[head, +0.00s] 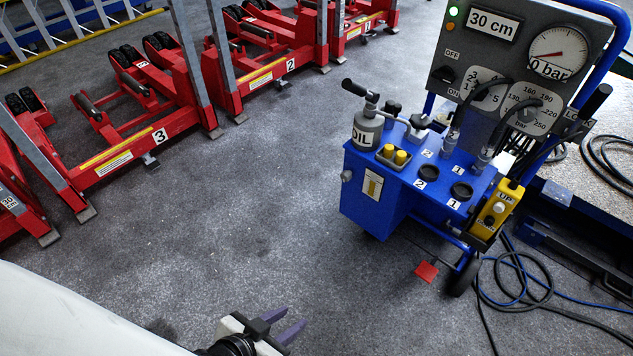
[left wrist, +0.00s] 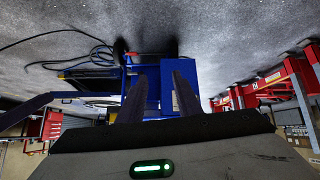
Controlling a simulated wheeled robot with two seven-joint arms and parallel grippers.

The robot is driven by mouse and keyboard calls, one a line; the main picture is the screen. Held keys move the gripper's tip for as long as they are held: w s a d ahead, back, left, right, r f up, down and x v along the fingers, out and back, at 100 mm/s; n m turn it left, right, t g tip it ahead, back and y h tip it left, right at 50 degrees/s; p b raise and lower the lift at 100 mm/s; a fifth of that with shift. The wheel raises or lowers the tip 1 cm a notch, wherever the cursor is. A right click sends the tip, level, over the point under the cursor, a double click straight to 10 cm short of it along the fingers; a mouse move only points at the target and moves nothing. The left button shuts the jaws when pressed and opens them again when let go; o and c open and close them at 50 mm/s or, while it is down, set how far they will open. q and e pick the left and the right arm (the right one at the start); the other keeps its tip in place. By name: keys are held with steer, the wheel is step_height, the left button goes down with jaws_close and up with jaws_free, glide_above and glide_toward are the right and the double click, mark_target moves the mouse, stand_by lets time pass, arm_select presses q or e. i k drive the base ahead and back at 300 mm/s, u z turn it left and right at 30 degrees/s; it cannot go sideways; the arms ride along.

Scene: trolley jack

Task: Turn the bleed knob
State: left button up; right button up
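The blue hydraulic trolley (head: 365,205) stands right of centre in the head view. A small grey round knob (head: 347,175) sticks out of its left side, and a black knob (head: 393,107) stands on its top behind the grey OIL bottle (head: 367,128). No label tells which is the bleed knob. My left gripper (head: 281,324) is low at the bottom edge, in front of and below the trolley, apart from it. Its two purple fingers are apart and empty. In the left wrist view the fingers (left wrist: 160,98) point at the blue trolley (left wrist: 148,78), seen upside down. My right gripper is out of view.
A grey panel with a pressure gauge (head: 559,54) rises behind the trolley top. Red jacks (head: 125,165) line the left and back. Hoses and cables (head: 525,285) lie on the floor at right. The grey floor (head: 240,220) between is clear.

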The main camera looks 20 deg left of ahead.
mark_target(346, 175)
steer(key=u, duration=0.95)
steer(key=k, duration=1.2)
steer(key=u, duration=1.3)
steer(key=i, duration=1.6)
steer(key=z, duration=0.5)
steer(key=i, duration=1.45)
steer(key=z, duration=1.7)
steer(key=i, duration=0.45)
steer(key=z, duration=0.3)
